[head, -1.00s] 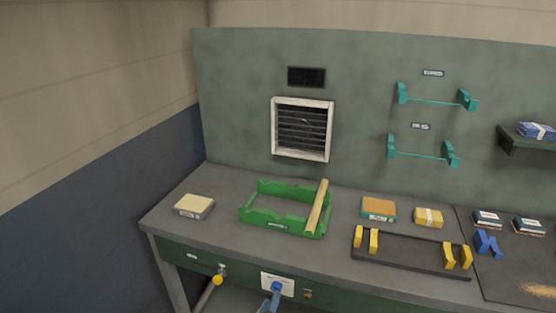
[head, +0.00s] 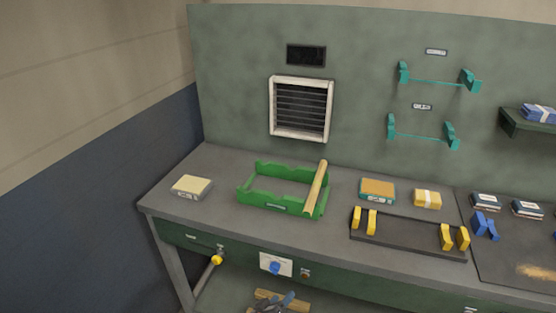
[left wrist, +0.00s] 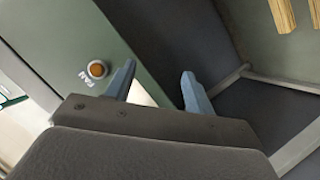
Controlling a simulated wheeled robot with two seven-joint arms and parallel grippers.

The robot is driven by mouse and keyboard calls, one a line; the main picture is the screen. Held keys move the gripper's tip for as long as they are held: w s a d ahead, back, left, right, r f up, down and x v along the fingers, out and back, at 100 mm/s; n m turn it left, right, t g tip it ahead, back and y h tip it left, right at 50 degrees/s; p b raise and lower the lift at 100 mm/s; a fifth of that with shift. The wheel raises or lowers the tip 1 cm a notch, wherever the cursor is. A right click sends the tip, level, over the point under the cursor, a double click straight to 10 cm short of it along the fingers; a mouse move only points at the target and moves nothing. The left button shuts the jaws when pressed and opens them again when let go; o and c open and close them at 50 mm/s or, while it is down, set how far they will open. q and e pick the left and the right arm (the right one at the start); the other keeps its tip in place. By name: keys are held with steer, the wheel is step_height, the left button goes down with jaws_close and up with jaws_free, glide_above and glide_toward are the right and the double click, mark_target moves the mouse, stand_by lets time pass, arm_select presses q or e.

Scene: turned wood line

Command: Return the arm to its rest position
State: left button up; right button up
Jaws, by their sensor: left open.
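My left gripper (head: 285,302) shows at the bottom edge of the head view, below the bench front and in front of wood pieces on a lower level. In the left wrist view its two blue-grey fingers (left wrist: 158,85) stand apart with nothing between them. The arm behind it is mostly out of the head picture. My right gripper is in neither view.
The bench front carries a panel with a blue knob (head: 275,267) and a yellow-ended handle (head: 216,260). On top stand a green cradle (head: 246,200) with a wooden rod (head: 316,187) across its right side, and a black rack (head: 405,236).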

arm_select(q)
steer(key=s+a+f+m+g+y, duration=0.1)
steer(key=s+a+f+g, duration=0.1)
steer(key=s+a+f, duration=0.3)
steer(key=s+a+f+m+g+y, duration=0.1)
steer(key=s+f+m+g+y, duration=0.2)
steer(key=f, duration=0.4)
steer(key=s+a+f+g, duration=0.2)
steer(key=s+a+f, duration=0.2)
steer(key=s+f, duration=0.15)
steer(key=s+a+f+g+y, duration=0.1)
steer(key=s+a+f, duration=0.3)
steer(key=s, duration=0.5)
steer(key=s+a+f+g+y, duration=0.1)
steer(key=s+a+f, duration=0.3)
steer(key=s, duration=0.5)
steer(key=shift+a+f+m+g+y, duration=0.15)
steer(key=shift+f+m+g+y, duration=0.2)
steer(key=shift+f+g, duration=0.5)
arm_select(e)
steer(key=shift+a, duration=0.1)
arm_select(q)
steer(key=shift+w, duration=0.1)
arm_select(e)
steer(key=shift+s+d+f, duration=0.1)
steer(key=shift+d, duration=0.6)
